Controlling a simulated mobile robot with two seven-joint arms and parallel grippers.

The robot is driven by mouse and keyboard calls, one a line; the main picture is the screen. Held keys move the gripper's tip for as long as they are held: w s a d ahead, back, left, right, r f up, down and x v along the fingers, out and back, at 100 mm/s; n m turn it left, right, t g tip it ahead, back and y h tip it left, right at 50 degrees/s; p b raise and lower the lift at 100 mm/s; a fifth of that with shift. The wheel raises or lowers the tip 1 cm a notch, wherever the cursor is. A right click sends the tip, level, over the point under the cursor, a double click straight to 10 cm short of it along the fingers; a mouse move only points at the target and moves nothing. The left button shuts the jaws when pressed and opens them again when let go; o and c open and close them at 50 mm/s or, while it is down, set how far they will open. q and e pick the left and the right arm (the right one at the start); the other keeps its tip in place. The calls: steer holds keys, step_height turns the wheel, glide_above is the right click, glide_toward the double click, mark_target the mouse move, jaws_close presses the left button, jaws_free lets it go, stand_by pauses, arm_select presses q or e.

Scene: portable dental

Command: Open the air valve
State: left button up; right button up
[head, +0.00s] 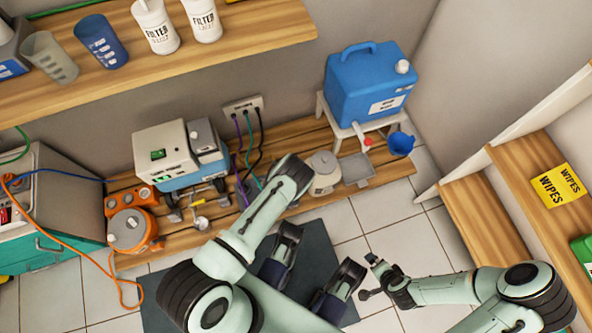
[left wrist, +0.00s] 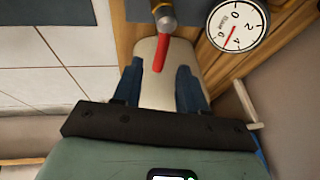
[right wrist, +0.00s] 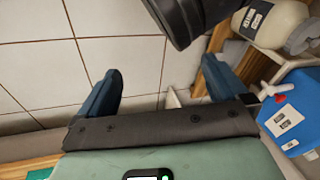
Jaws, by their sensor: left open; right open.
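The air valve shows in the left wrist view as a red lever (left wrist: 160,53) on a brass and dark fitting (left wrist: 165,14). The lever points from the fitting toward my left gripper (left wrist: 158,70). Behind it is a cream tank (left wrist: 155,88), which also shows in the head view (head: 325,178). The left gripper is open. Its fingers lie either side of the tank's outline, with the lever's end between their tips in the picture; I see no contact. In the head view my left arm hides the lever. My right gripper (right wrist: 162,68) is open and empty over floor tiles.
A round pressure gauge (left wrist: 238,25) is beside the valve. A blue jug (head: 366,85) with a red tap stands on a white stool (head: 340,128) right of the tank. Orange equipment (head: 130,230) is on the low wooden platform to the left. Tiled floor (head: 410,245) is clear near the right gripper.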

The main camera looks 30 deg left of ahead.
arm_select(q)
steer(key=shift+b+x, duration=0.4)
steer(key=shift+x, duration=1.05)
arm_select(e)
steer(key=s, duration=0.1)
steer(key=f, duration=0.1)
steer(key=s+f+g, duration=0.1)
steer(key=shift+s+d+f, duration=0.25)
steer(key=shift+s, duration=0.05)
arm_select(q)
jaws_close()
steer(key=shift+s, duration=0.1)
